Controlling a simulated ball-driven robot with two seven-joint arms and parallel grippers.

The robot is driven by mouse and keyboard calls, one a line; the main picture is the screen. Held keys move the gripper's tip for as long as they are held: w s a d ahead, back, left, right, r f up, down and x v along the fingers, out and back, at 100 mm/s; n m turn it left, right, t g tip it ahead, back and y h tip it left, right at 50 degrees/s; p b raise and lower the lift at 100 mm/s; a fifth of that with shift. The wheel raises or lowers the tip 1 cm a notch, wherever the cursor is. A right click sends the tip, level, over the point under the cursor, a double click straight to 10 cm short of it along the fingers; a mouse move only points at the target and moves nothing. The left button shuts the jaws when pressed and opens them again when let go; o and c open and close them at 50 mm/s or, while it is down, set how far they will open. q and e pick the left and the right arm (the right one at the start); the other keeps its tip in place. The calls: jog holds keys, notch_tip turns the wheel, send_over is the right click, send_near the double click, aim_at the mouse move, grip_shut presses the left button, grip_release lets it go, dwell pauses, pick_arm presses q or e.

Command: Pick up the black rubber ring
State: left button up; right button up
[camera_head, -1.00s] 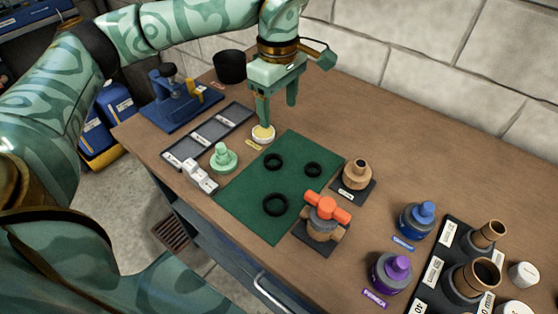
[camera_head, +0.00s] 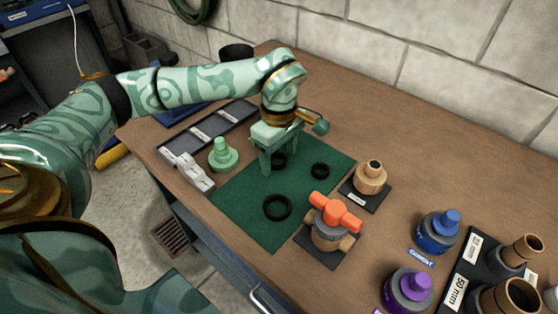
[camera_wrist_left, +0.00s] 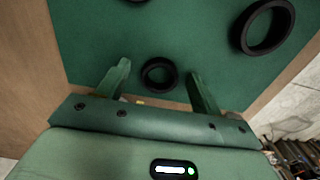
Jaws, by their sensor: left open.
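Several black rubber rings lie flat on the green mat (camera_head: 243,208). One ring (camera_head: 279,161) is partly hidden behind my left gripper (camera_head: 278,170) in the head view. A smaller ring (camera_head: 320,170) lies to its right, and a larger ring (camera_head: 277,207) lies nearer the front. My left gripper points down over the mat, open and empty. In the left wrist view a ring (camera_wrist_left: 159,75) shows between its two fingers, with green mat on both sides. A big ring (camera_wrist_left: 264,26) is at the upper right there. My right gripper is not in view.
A pale green stepped piece (camera_head: 223,155) stands left of the mat, beside a grey compartment tray (camera_head: 212,128). An orange-handled valve (camera_head: 334,222) and a tan fitting (camera_head: 370,177) stand to the right. Blue (camera_head: 438,231) and purple (camera_head: 408,291) pieces stand farther right.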

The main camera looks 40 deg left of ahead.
pick_arm(q)
jog(key=shift+r, duration=0.1)
jog(key=c, duration=1.1)
jog(key=shift+o, duration=0.2)
